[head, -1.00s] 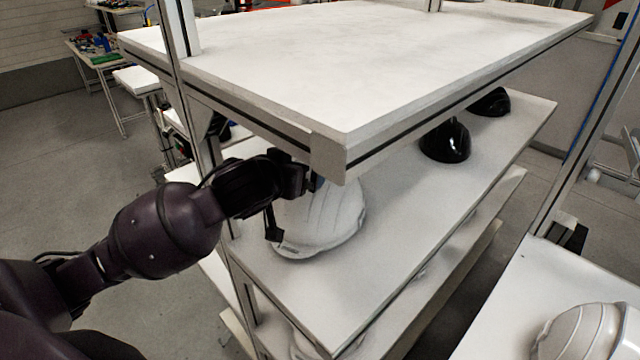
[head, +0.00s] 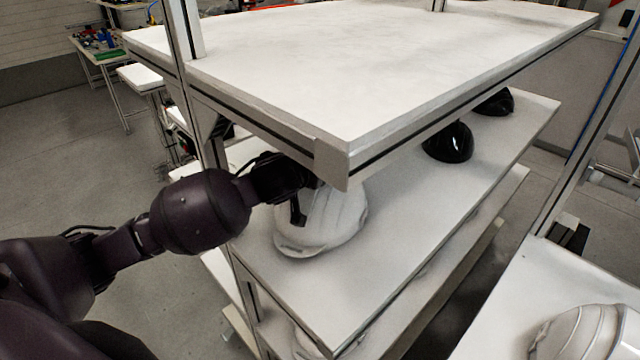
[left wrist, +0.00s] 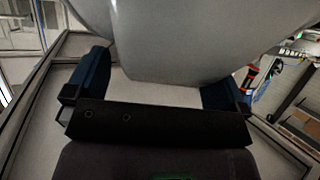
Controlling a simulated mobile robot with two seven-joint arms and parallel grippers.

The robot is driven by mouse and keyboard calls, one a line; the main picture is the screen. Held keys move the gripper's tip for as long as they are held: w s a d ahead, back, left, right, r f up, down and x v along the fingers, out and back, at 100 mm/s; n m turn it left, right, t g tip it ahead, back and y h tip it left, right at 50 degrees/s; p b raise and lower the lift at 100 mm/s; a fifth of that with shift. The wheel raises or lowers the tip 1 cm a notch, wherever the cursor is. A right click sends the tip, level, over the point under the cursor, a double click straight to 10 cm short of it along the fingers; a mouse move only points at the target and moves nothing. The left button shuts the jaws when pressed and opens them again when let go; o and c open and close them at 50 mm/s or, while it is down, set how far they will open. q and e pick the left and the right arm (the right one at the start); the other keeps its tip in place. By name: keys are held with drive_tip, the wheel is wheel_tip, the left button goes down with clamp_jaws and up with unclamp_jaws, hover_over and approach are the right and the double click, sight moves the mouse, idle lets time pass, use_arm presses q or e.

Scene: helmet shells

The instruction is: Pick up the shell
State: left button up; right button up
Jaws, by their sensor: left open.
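A white helmet shell (head: 335,222) sits dome up on the middle shelf, near its front left end. My left gripper (head: 303,200) reaches under the top shelf at the shell's upper left side, and its dark finger overlaps the shell in the head view. In the left wrist view the shell (left wrist: 170,40) fills the top middle, and my open left gripper (left wrist: 158,85) has one blue finger on each side below it. I cannot tell whether the fingers touch the shell. My right gripper is not in view.
The top shelf (head: 340,75) overhangs the shell and the gripper closely. A metal post (head: 185,70) stands beside the arm. Two black shells (head: 447,143) sit farther back on the middle shelf (head: 400,225). Another white shell (head: 590,330) rests on a surface at the lower right.

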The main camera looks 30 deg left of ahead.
use_arm(q)
drive_tip(key=shift+s, duration=0.15)
drive_tip(key=c, duration=1.1)
drive_tip(key=shift+f, duration=0.2)
drive_tip(key=c, duration=0.7)
drive_tip(key=shift+r, duration=0.1)
